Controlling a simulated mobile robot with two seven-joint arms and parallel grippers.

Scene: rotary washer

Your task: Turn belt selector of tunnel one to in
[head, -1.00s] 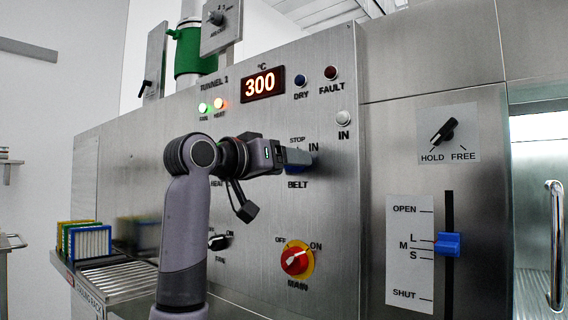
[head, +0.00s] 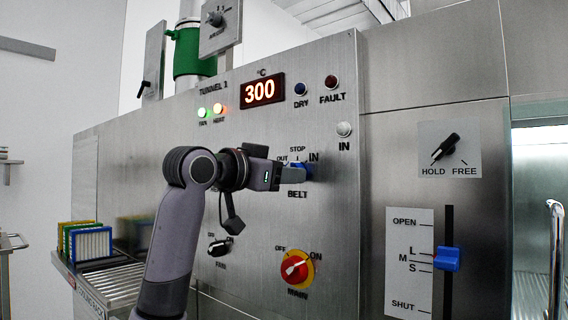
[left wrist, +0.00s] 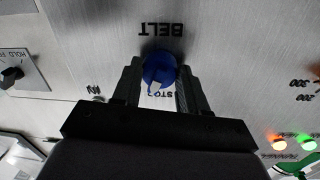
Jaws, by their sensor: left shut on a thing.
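The belt selector (head: 306,170) is a blue knob on the steel panel, between the labels OUT, STOP and IN above and BELT below. My left gripper (head: 294,174) is at it from the left and partly hides it. In the left wrist view, the two dark fingers stand on either side of the blue knob (left wrist: 159,68), shut on it. A white mark on the knob points roughly to STOP, perhaps a little to the IN side; the exact angle is hard to tell. My right gripper is not in view.
The red and yellow MAIN switch (head: 295,269) and the black fan knob (head: 218,247) sit below on the panel. The IN lamp (head: 344,129) is unlit above right. The temperature display (head: 263,91) reads 300. A blue slider (head: 447,258) is on the right.

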